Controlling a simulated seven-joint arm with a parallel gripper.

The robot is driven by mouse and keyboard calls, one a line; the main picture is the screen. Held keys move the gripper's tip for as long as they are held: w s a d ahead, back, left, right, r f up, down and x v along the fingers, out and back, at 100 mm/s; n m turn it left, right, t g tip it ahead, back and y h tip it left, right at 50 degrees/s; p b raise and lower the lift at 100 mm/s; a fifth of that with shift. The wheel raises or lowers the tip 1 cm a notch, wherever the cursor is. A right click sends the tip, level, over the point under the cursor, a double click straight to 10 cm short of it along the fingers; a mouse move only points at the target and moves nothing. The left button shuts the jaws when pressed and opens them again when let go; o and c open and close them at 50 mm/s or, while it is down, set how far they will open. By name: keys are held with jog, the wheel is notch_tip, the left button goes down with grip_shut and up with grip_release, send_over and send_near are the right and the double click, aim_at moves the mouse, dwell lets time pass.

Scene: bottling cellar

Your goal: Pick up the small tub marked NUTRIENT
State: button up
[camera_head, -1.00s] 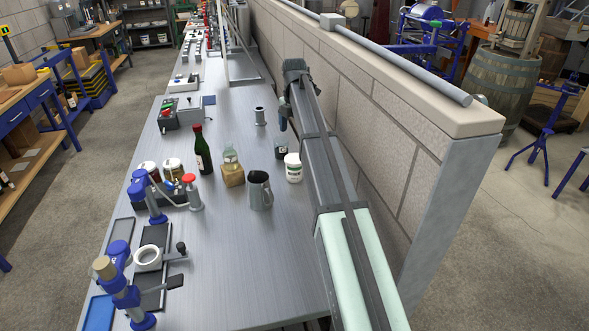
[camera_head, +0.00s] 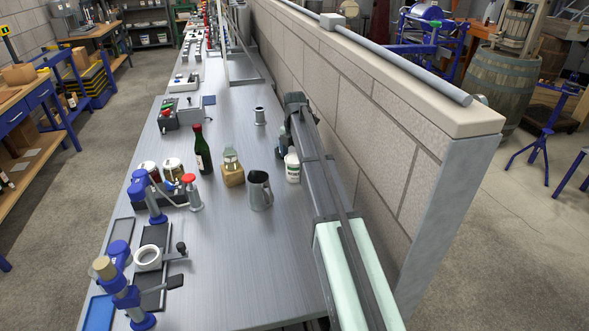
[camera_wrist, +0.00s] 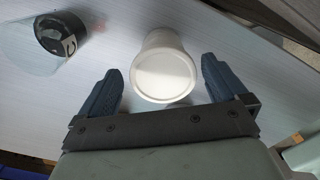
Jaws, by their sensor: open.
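The small white tub (camera_head: 292,168) stands upright on the grey bench, right of the metal jug, with a green marking on its side. I cannot read the label. In the wrist view the tub (camera_wrist: 164,72) shows lid-on, straight ahead between my fingers. My gripper (camera_wrist: 160,85) is open, one blue-grey finger on each side of the tub, with gaps showing on both sides. In the head view my arm comes down along the wall and partly covers the tub's right side; the fingertips are hard to make out there.
A metal jug (camera_head: 259,190) stands left of the tub. The block wall (camera_head: 370,130) rises close on the right.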

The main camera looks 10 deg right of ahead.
jog(key=f, duration=0.3)
jog(key=shift+s+f, duration=0.2)
jog(key=shift+f, duration=0.1)
jog(key=c, duration=1.2)
jog(key=shift+o, duration=0.2)
jog(key=shift+r, duration=0.15)
